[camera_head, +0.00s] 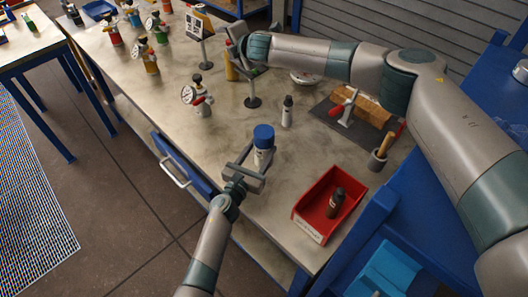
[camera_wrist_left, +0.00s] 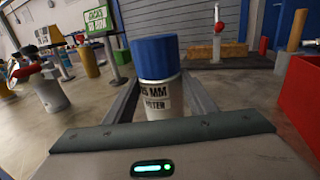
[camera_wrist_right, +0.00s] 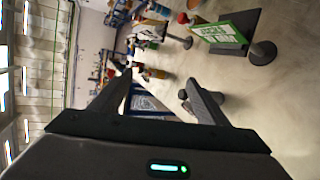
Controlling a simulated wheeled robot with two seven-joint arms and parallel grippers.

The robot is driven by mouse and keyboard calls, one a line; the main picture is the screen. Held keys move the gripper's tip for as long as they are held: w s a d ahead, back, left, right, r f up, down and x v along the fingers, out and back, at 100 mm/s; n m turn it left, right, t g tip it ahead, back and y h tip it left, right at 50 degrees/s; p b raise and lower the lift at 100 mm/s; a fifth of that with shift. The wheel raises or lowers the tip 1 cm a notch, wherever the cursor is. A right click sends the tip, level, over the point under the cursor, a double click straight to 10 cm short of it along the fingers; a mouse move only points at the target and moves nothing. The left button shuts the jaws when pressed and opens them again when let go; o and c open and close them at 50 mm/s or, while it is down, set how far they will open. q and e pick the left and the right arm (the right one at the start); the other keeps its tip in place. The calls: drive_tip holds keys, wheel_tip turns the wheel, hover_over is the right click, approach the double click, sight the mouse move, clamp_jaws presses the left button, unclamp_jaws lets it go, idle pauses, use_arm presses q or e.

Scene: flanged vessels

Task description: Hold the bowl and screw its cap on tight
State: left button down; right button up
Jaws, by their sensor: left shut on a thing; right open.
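The bowl is a white cylinder (camera_head: 263,157) with a printed label, standing upright near the front edge of the bench. In the left wrist view the bowl (camera_wrist_left: 160,98) stands between my left fingers. A blue cap (camera_head: 263,136) sits on top of it and also shows in the left wrist view (camera_wrist_left: 156,56); I cannot tell how tight it is. My left gripper (camera_head: 251,160) is shut around the white body, below the cap. My right gripper (camera_head: 238,52) is open at the back of the bench, away from the bowl. In the right wrist view nothing is clearly held between its fingers (camera_wrist_right: 165,88).
A red bin (camera_head: 318,196) with a dark bottle stands to the right of the bowl. A small bottle (camera_head: 287,112) stands behind it. A gauge fitting (camera_head: 201,99), a sign stand (camera_head: 201,30) and a dark mat with a wooden block (camera_head: 368,108) are farther back. Bare bench surrounds the bowl.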

drive_tip(key=s+d+f+m+g+h, duration=0.2)
drive_tip(key=d+f+m+g+h, duration=0.15)
drive_tip(key=d+f, duration=0.2)
drive_tip(key=m+g+h, duration=0.3)
drive_tip(key=m+g, duration=0.2)
drive_tip(key=g, duration=0.3)
hover_over(264, 131)
wheel_tip(264, 131, down, 8)
drive_tip(key=shift+s+r, duration=0.1)
drive_tip(key=shift+r, duration=0.1)
drive_tip(key=shift+f, duration=0.1)
drive_tip(key=shift+f, duration=3.95)
